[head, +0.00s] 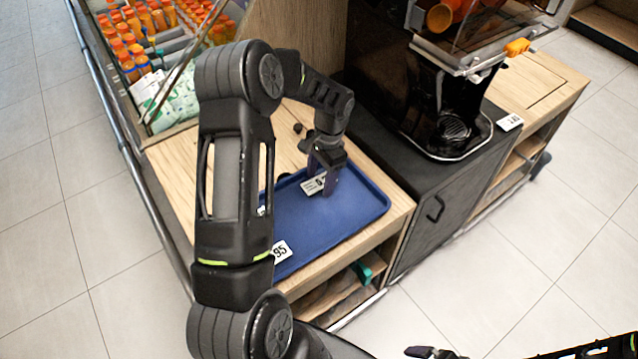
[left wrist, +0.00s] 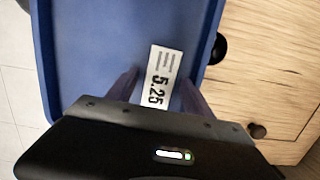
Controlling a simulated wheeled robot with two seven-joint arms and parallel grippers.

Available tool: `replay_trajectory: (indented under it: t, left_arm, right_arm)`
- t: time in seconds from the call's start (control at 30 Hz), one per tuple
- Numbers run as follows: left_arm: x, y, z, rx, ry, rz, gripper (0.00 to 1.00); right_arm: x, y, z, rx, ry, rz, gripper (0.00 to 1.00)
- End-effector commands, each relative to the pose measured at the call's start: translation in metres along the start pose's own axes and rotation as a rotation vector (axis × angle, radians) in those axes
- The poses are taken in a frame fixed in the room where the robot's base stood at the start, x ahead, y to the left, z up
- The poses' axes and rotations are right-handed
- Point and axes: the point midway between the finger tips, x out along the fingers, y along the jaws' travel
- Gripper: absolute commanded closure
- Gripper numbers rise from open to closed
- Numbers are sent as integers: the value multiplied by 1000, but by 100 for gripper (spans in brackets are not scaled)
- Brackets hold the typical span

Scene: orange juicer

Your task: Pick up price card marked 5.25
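The white price card marked 5.25 (left wrist: 160,68) lies on the blue tray (left wrist: 90,40) in the left wrist view. In the head view the card (head: 313,186) shows partly, beside my fingers on the tray (head: 345,215). My left gripper (head: 326,178) is over the tray, pointing down. In the left wrist view its two fingers (left wrist: 157,92) are apart, one on each side of the card, with gaps between. The card's lower end is close to the gripper body. Only a dark part of my right gripper (head: 430,352) shows at the bottom edge of the head view.
Another price card ending in 95 (head: 281,252) is at the tray's near edge. A card (head: 510,122) lies right of the juicer (head: 450,110). A bottle display (head: 140,35) stands at the back left. The tray's right part is bare.

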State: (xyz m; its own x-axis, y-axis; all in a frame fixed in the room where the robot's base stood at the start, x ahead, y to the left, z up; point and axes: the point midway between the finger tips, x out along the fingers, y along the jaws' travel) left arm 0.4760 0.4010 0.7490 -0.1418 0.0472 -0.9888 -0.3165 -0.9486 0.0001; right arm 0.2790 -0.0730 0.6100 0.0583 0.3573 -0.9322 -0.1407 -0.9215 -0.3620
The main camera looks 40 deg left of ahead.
Motion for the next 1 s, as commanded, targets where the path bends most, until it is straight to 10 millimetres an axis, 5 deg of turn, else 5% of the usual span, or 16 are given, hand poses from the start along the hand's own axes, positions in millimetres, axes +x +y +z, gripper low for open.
replay_trajectory:
  t: [0.7,1.0]
  left_arm:
    - [0,0,0,0,0,0,100]
    - [-3,0,0,0,1,-1,100]
  right_arm:
    - [0,0,0,0,0,0,0]
    - [0,0,0,0,0,0,0]
